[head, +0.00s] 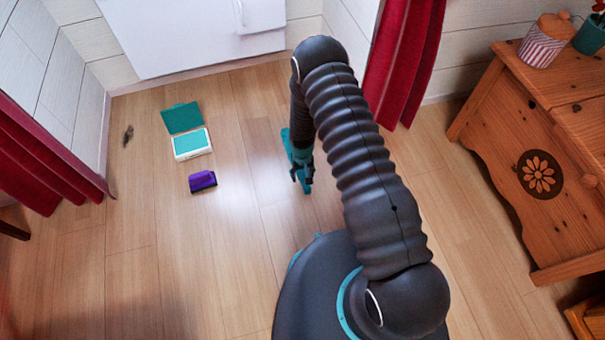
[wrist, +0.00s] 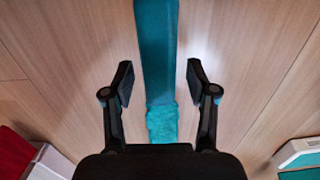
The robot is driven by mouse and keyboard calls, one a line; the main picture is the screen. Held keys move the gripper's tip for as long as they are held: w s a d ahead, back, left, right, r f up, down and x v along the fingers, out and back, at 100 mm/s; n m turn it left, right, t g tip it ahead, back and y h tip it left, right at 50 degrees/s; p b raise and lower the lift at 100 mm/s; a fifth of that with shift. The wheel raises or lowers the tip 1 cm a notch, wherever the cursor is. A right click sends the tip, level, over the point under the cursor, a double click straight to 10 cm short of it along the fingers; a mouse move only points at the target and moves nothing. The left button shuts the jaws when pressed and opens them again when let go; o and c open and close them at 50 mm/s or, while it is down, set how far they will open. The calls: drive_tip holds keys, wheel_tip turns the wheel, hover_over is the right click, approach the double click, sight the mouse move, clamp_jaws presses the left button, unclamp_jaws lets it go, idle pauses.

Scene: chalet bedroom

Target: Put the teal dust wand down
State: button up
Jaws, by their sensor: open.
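The teal dust wand (wrist: 156,50) lies on the wooden floor, its long flat handle running up the wrist view and its fuzzy end (wrist: 162,123) nearest my gripper's body. My gripper (wrist: 160,84) is open, with one black finger on each side of the wand and a visible gap to both. In the head view my gripper (head: 302,172) points down near the floor, and part of the wand (head: 285,143) shows beside it. My arm hides some of the wand there.
An open white box with a teal pad (head: 192,143) and green lid (head: 182,118) lies left on the floor, with a purple block-like item (head: 203,181) in front. A dark smudge (head: 128,135) is farther left. A wooden cabinet (head: 525,150) stands right. Red curtains (head: 404,60) hang behind.

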drive_tip(key=w+d+r+t, duration=0.1)
drive_tip(key=d+r, duration=0.1)
drive_tip(key=r, duration=1.3)
drive_tip(key=w+d+r, duration=0.1)
drive_tip(key=r, duration=1.3)
drive_tip(key=s+d+r+m+t, duration=0.1)
drive_tip(key=s+d+r, duration=0.1)
drive_tip(key=r, duration=0.6)
drive_tip(key=s+d+r+t, duration=0.1)
drive_tip(key=s+d+r, duration=0.2)
drive_tip(key=r, duration=0.5)
drive_tip(key=s+d+r+m+t, duration=0.1)
drive_tip(key=s+d+r, duration=0.3)
drive_tip(key=s+r, duration=0.4)
drive_tip(key=s+d+r+m+t, duration=0.1)
drive_tip(key=s+d+r+t, duration=0.1)
drive_tip(key=s+r, duration=0.6)
drive_tip(key=s+d, duration=0.1)
drive_tip(key=s, duration=0.5)
drive_tip(key=shift+d+p, duration=0.35)
drive_tip(key=shift+r, duration=0.1)
drive_tip(key=shift+r+p, duration=0.65)
